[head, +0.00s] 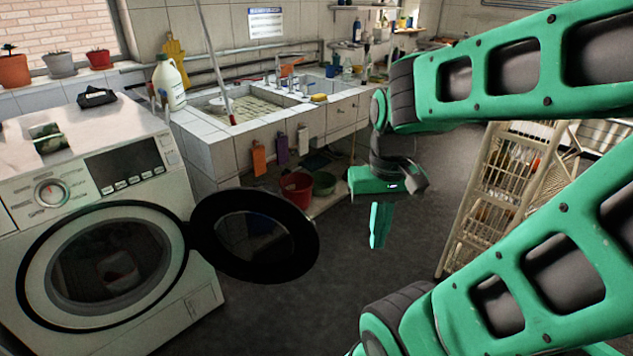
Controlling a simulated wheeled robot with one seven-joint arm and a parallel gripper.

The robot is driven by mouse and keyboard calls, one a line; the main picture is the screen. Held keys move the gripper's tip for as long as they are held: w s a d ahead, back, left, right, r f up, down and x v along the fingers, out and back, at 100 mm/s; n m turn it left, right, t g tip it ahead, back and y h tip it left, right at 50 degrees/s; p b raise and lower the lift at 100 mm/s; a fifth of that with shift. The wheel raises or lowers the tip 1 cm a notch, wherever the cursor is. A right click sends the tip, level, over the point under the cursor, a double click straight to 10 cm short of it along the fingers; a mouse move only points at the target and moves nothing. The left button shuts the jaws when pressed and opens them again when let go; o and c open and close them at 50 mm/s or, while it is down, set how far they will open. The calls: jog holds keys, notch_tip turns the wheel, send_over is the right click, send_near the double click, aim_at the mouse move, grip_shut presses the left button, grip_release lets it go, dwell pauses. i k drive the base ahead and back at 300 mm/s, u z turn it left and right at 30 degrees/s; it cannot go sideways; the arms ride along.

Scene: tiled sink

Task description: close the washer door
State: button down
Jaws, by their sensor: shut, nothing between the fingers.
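The white washer (110,210) stands at the left with its round drum opening facing the front. Its round door (255,235), with a black rim and dark glass, is hinged at the right of the opening and stands wide open, swung out to the right. Something pale lies inside the drum (108,262). My green gripper (378,240) hangs to the right of the door, fingers pointing down, shut and empty. A gap of floor shows between it and the door's rim.
A tiled sink counter (235,140) stands behind the door, with red (297,188) and green (324,182) buckets below it. A cream wire rack (500,190) stands at the right. Dark floor (300,310) is clear in front of the door.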

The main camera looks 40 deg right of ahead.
aim_at(249, 235)
jog(key=z, duration=0.1)
jog(key=i, duration=1)
jog(key=u, duration=0.2)
